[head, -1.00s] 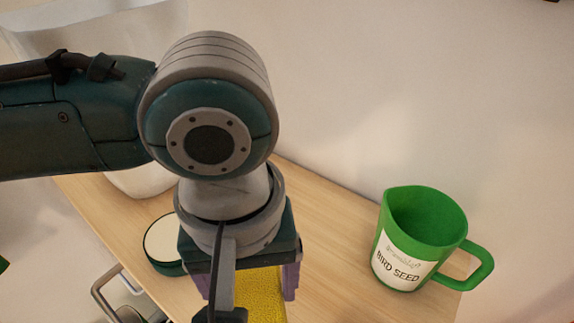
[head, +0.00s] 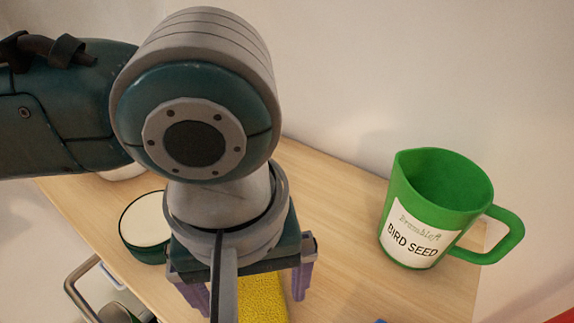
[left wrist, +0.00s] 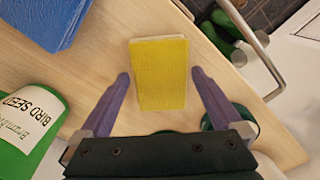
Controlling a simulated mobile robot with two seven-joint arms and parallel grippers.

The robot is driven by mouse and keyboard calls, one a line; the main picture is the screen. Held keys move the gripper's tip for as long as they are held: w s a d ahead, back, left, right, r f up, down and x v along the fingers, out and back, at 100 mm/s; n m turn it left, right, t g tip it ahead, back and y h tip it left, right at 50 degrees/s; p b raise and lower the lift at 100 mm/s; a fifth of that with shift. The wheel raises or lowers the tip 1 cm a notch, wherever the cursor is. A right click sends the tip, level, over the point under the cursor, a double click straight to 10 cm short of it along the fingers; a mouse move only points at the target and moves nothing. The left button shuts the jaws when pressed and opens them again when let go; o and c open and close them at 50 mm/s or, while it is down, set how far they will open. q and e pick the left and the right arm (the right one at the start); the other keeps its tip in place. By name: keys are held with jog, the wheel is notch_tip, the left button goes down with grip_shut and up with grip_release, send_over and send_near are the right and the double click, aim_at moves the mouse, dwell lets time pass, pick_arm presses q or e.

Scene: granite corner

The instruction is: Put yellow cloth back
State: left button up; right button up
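The yellow cloth (head: 264,300) lies flat on the light wooden top, partly hidden by my left arm in the head view. The left wrist view shows it whole as a folded rectangle (left wrist: 160,92). My left gripper (head: 249,292) points down over it. Its two purple fingers are open, one on each side of the cloth, with a gap to each edge in the left wrist view (left wrist: 160,74). Nothing is held. I cannot tell how high the fingertips are above the wood. My right gripper is out of view.
A green bird seed jug (head: 430,205) stands on the wooden top (head: 340,250) at right. A round green container with a white top (head: 147,222) stands left. A blue item (left wrist: 45,22) lies near the jug. A metal rail (head: 80,290) runs along the front edge.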

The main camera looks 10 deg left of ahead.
aim_at(254, 297)
pick_arm(q)
notch_tip(254, 297, up, 12)
jog(key=p, duration=0.3)
jog(key=s+d+f+m+t+h, duration=0.2)
jog(key=s+d+m+h, duration=0.1)
jog(key=d+m+h, duration=0.1)
jog(key=shift+m+t+y, duration=0.3)
jog(key=shift+m+t, duration=0.4)
jog(key=a, duration=0.1)
jog(key=a+f, duration=0.1)
jog(key=a, duration=0.1)
jog(key=a+f, duration=0.1)
jog(key=a, duration=0.1)
jog(key=shift+s, duration=0.3)
jog(key=s+a+f+m+y, duration=0.1)
jog(key=s+a+f+y, duration=0.1)
jog(key=a, duration=0.7)
jog(key=shift+s+a+m+y, duration=0.35)
jog(key=shift+s+y, duration=0.25)
jog(key=shift+s, duration=0.55)
